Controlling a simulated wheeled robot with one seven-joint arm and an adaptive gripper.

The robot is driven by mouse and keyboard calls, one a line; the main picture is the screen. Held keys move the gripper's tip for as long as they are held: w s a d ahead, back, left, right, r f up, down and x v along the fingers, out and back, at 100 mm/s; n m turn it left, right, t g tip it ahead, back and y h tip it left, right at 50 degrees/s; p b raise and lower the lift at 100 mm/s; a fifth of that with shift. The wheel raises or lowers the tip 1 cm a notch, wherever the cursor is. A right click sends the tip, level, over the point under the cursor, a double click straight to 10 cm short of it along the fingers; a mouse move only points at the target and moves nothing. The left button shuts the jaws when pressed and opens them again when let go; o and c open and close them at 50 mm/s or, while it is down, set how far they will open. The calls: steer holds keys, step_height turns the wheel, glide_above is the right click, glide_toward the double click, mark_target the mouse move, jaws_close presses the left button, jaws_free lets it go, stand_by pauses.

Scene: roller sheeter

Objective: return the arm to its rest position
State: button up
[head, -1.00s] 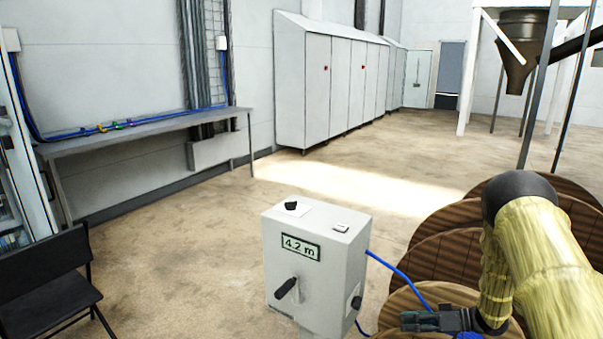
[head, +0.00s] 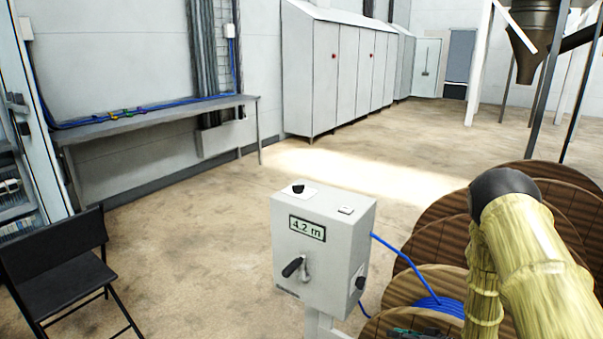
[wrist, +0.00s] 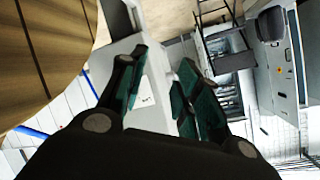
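My arm, in a yellowish sleeve with a dark joint, comes in at the right of the head view. My gripper (head: 418,334) is at the bottom edge there, mostly cut off by the frame, right of the grey control box and in front of the wooden reels. In the wrist view my gripper (wrist: 165,70) shows two dark fingers with green pads, spread apart. Nothing is held between them; the control box's pale casing shows behind.
The grey control box (head: 318,250) reads 4.2 m and has a black lever. Wooden reels (head: 440,258) stand close under my arm, with blue cable (head: 410,268) running to the box. A black chair (head: 58,265) is at left. Open floor (head: 205,235) lies between.

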steer(key=s+a+f+m+g+h, duration=0.1)
steer(key=s+a+f+m+h, duration=0.15)
steer(key=s+f, duration=0.4)
steer(key=s+a+f+m+g+h, duration=0.1)
steer(key=s+a+f+h, duration=0.2)
steer(key=s, duration=0.7)
steer(key=s+g+h, duration=0.4)
steer(key=s+g, duration=0.2)
steer(key=s, duration=2)
steer(key=shift+s+a+h+p, duration=0.15)
steer(key=shift+a+h+p, duration=0.2)
steer(key=shift+a+p, duration=0.1)
steer(key=shift+r, duration=0.1)
